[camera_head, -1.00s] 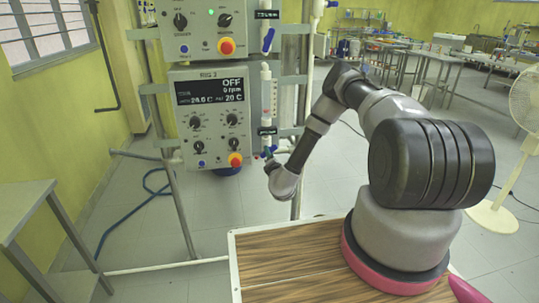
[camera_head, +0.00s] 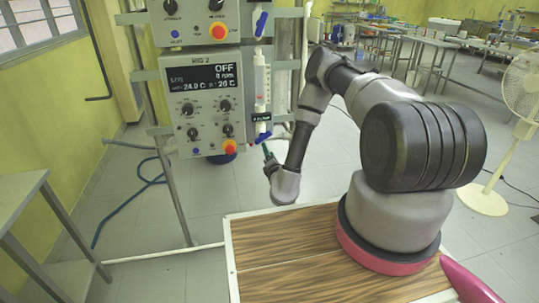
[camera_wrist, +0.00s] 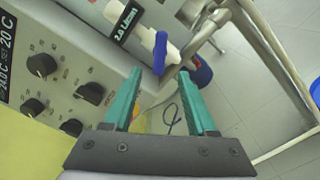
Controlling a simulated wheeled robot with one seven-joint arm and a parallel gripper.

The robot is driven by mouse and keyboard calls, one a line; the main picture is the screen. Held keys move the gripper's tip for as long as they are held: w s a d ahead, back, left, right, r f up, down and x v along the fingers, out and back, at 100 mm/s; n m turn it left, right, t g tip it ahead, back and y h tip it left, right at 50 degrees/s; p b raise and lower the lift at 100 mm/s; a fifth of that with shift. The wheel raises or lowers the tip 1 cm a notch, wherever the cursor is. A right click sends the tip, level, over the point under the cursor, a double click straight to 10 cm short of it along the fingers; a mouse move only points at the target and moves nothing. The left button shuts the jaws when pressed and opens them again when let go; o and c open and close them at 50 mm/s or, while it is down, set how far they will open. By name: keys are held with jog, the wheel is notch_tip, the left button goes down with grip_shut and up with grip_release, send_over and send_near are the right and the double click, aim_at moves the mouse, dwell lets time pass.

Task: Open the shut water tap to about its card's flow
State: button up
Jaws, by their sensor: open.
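The water tap has a blue lever (camera_head: 263,137) at the foot of a clear flow tube, under a black card (camera_head: 261,117). In the head view the lever sits slantwise across the vertical line. My gripper (camera_head: 267,153) is just below the lever in the head view. In the wrist view my gripper (camera_wrist: 161,76) has its teal fingers apart, with the lever beyond and between the tips. Nothing is held.
A control box (camera_head: 205,100) with knobs stands left of the tap. A second blue lever (camera_head: 262,23) is higher on the same rack. A metal rack pipe (camera_wrist: 215,25) passes close right of the tap. The floor below is mostly clear; a blue hose (camera_head: 130,195) lies left.

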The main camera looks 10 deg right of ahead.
aim_at(265, 138)
jog(key=shift+s, duration=0.7)
jog(key=w+d+r+n+g+y, duration=0.2)
jog(key=w+d+n+g+y, duration=0.1)
jog(key=d+y, duration=0.15)
jog(key=shift+y, duration=0.25)
jog(key=x, duration=0.6)
jog(key=a+x, duration=0.1)
jog(key=x, duration=0.3)
